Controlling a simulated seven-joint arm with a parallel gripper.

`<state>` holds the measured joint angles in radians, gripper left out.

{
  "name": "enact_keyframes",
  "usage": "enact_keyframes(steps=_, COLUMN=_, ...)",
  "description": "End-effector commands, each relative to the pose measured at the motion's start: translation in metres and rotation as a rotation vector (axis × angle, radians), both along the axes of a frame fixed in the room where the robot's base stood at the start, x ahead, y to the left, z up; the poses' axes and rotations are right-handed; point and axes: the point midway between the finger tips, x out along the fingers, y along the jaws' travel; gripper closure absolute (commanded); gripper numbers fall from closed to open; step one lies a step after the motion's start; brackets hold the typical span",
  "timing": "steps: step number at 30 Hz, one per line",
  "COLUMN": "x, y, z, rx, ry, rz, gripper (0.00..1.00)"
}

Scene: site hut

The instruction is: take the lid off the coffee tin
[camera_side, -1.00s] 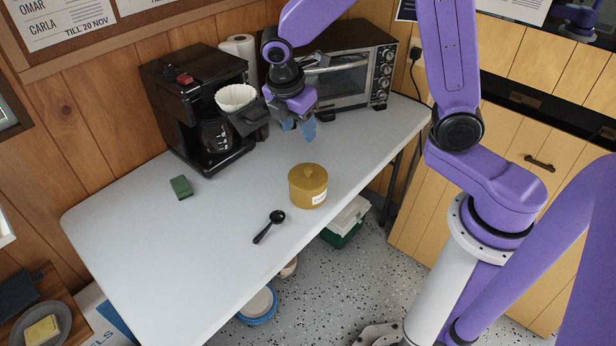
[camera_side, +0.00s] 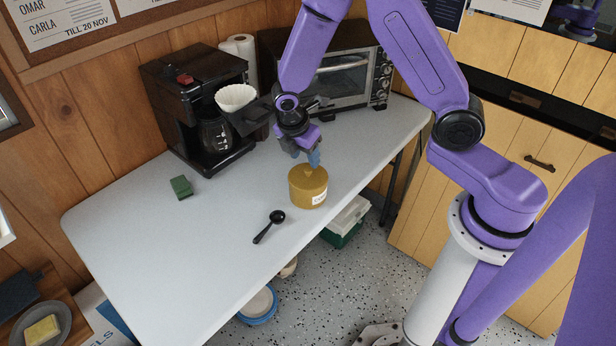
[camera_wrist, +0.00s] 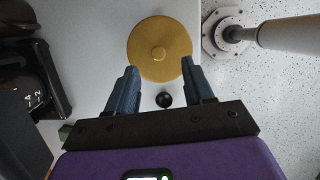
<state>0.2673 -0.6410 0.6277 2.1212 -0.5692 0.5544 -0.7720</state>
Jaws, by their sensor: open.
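The coffee tin (camera_side: 307,193) is a round mustard-yellow tin with a white label, upright near the front edge of the white table. My gripper (camera_side: 305,158) is open and empty, just above and behind the lid in the side view. In the wrist view the blue fingers of my gripper (camera_wrist: 159,72) point toward the lid, one on each side of its near part. I cannot tell whether they touch it.
A black scoop (camera_side: 270,226) lies in front of the tin, and a green block (camera_side: 181,187) lies to the left. The coffee maker (camera_side: 205,115) with a white filter and the toaster oven (camera_side: 340,75) stand at the back. The left of the table (camera_side: 150,250) is clear.

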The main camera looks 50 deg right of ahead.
Motion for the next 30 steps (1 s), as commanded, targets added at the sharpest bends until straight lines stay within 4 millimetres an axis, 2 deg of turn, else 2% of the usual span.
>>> enact_keyframes(steps=7, x=0.001, y=-0.004, z=-0.012, rx=0.0, ry=0.001, rz=0.0, gripper=0.48)
enact_keyframes(steps=18, x=0.003, y=-0.015, z=-0.052, rx=0.0, ry=0.002, rz=-0.001, gripper=0.48)
enact_keyframes(steps=27, x=0.004, y=-0.016, z=-0.056, rx=0.001, ry=-0.001, rz=0.0, gripper=0.48)
enact_keyframes(steps=28, x=0.004, y=-0.016, z=-0.056, rx=0.001, ry=-0.001, rz=0.0, gripper=0.51)
enact_keyframes(steps=30, x=0.004, y=-0.015, z=-0.056, rx=0.001, ry=0.0, rz=0.0, gripper=0.74)
